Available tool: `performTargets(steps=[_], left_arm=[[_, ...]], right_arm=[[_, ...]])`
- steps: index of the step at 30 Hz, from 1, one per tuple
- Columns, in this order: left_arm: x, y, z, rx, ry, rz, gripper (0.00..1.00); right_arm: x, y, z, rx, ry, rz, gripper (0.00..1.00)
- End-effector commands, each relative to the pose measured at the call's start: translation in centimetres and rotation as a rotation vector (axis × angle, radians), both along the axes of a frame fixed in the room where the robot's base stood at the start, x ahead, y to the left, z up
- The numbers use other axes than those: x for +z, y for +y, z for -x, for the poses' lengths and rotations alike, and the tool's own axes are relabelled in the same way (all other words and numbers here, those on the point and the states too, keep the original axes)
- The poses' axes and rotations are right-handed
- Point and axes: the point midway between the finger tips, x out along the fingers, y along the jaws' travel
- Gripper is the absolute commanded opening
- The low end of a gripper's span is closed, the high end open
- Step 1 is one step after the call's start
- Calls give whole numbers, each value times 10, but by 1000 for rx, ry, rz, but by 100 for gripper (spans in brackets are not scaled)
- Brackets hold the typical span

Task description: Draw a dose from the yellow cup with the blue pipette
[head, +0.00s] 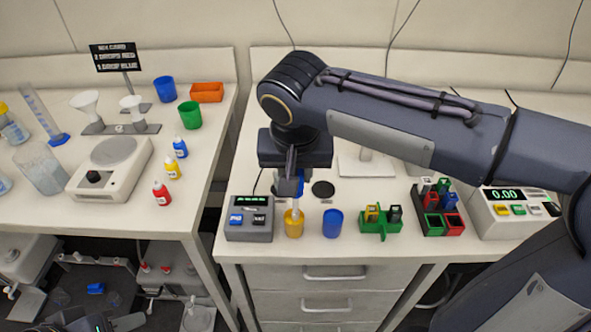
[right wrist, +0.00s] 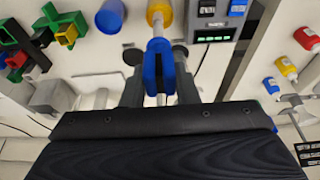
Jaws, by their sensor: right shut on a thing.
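The yellow cup (head: 294,228) stands near the front edge of the right-hand bench; it also shows at the top of the right wrist view (right wrist: 160,15). My right gripper (head: 290,182) is above it, shut on the blue pipette (right wrist: 153,68). The pipette (head: 301,186) is about upright, with its pale tip down at the cup's mouth. How deep the tip sits is hard to tell. A dark part at the bottom left edge of the head view seems to be my left gripper (head: 106,323); its jaws are not clear.
A blue cup (head: 332,224) stands close right of the yellow cup, and a grey box with a display (head: 249,222) close left. A green rack (head: 380,222) and sorting bins (head: 436,220) are further right. Dropper bottles (head: 173,168) stand on the left bench, across a gap.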

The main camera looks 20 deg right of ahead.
Motion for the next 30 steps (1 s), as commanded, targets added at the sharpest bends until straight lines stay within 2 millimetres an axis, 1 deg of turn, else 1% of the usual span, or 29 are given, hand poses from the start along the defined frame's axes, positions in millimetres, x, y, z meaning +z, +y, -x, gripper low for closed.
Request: performTargets(steps=[5,30], left_arm=[[3,0,0,0,0,0,36],[40,0,0,0,0,0,36]], right_arm=[[4,0,0,0,0,0,21],[46,0,0,0,-1,-1,21]])
